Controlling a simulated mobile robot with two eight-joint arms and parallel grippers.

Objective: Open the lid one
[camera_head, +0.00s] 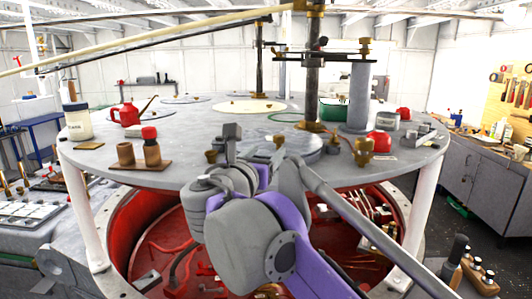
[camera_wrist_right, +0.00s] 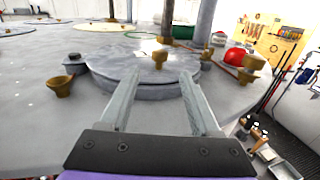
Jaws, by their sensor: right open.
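A round grey lid (camera_head: 308,141) lies flat on the big round grey table top, with a small brass knob (camera_head: 278,140) near its middle. In the right wrist view the lid (camera_wrist_right: 112,66) and knob (camera_wrist_right: 160,58) are straight ahead. My right gripper (camera_wrist_right: 160,82) is open and empty. Its two grey fingers point at the lid, one on each side of the knob in the picture, and the knob appears beyond the tips. In the head view my wrist and arm hide most of this gripper. My left gripper is not in view.
A wooden block with bottles (camera_head: 151,148) sits farther left. Below is an open red well (camera_head: 150,235).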

